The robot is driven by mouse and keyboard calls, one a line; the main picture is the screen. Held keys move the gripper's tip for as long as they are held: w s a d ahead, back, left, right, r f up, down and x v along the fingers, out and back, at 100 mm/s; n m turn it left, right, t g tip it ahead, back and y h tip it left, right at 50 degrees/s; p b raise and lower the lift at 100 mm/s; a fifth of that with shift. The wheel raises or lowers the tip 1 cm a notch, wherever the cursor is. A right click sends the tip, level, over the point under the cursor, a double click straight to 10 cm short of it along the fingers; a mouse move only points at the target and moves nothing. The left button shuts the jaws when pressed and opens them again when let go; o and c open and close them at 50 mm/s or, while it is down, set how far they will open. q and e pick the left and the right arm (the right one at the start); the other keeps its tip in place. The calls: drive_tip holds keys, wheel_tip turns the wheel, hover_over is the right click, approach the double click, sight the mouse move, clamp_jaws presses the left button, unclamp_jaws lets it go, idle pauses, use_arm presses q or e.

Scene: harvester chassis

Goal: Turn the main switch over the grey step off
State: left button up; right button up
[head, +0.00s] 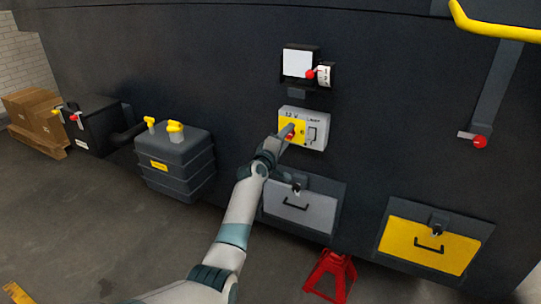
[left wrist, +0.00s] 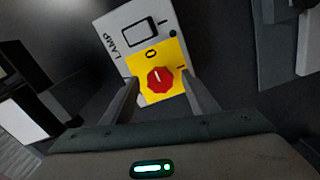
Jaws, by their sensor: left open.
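The main switch is a red knob (head: 290,135) on a yellow plate, at the left of a light grey box (head: 317,133) on the dark chassis wall. This box is above the grey step (head: 298,209). In the left wrist view the red knob (left wrist: 160,80) shows between my fingers, with "0" and "I" on the yellow plate (left wrist: 145,63). Its small white mark seems to point towards the "0". My left gripper (head: 284,138) is open at the knob, a finger on either side; I cannot tell whether they touch it. My right gripper is not in view.
A lamp switch (left wrist: 139,32) shares the box. Above is a white-faced unit with a red-knobbed lever (head: 310,73). A yellow step (head: 430,246) and a red-ended lever (head: 479,141) are right. A red stand (head: 331,274) is below; a grey tank (head: 176,165) is left.

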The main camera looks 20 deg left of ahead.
use_arm(q)
drive_tip(key=s+b, duration=0.2)
drive_tip(key=s, duration=1.4)
drive_tip(key=shift+s+a, duration=0.3)
drive_tip(key=shift+s, duration=0.1)
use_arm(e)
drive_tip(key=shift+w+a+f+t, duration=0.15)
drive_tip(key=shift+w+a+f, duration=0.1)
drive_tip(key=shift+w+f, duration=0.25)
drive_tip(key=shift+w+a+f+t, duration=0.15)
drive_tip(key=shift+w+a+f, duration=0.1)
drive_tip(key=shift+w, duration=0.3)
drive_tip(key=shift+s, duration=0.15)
use_arm(q)
drive_tip(key=shift+f, duration=0.1)
